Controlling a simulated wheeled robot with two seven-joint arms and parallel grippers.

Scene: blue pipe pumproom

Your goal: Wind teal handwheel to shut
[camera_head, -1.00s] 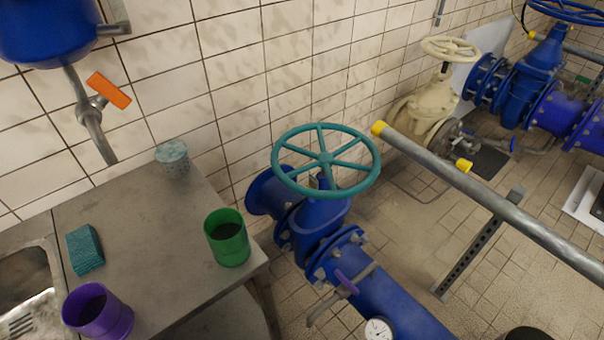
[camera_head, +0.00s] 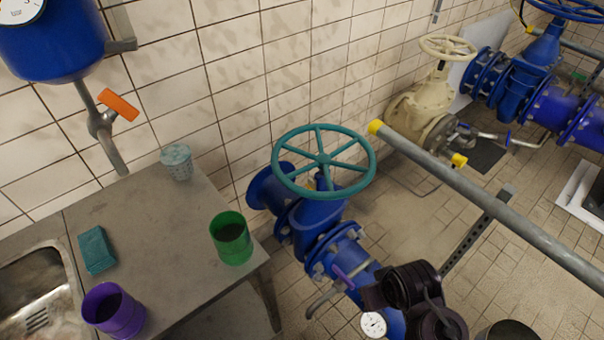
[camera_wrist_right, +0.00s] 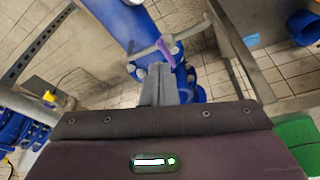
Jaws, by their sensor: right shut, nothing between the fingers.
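The teal handwheel (camera_head: 324,160) sits level on top of a blue valve (camera_head: 318,210) in the middle of the head view. It has several spokes and nothing touches it. It does not show clearly in the right wrist view. My right arm comes in at the lower right of the head view, below and to the right of the wheel. Its fingers are not clear there. In the right wrist view my right gripper (camera_wrist_right: 160,88) is shut and empty, with the blue pipe (camera_wrist_right: 128,20) and a purple lever (camera_wrist_right: 166,47) beyond it. My left gripper is not in view.
A grey table holds a green cup (camera_head: 231,238), a purple cup (camera_head: 113,310), a teal sponge (camera_head: 97,249) and a speckled cup (camera_head: 176,162). A grey rail (camera_head: 470,190) with yellow ends runs right of the wheel. A gauge (camera_head: 374,324) sits on the blue pipe.

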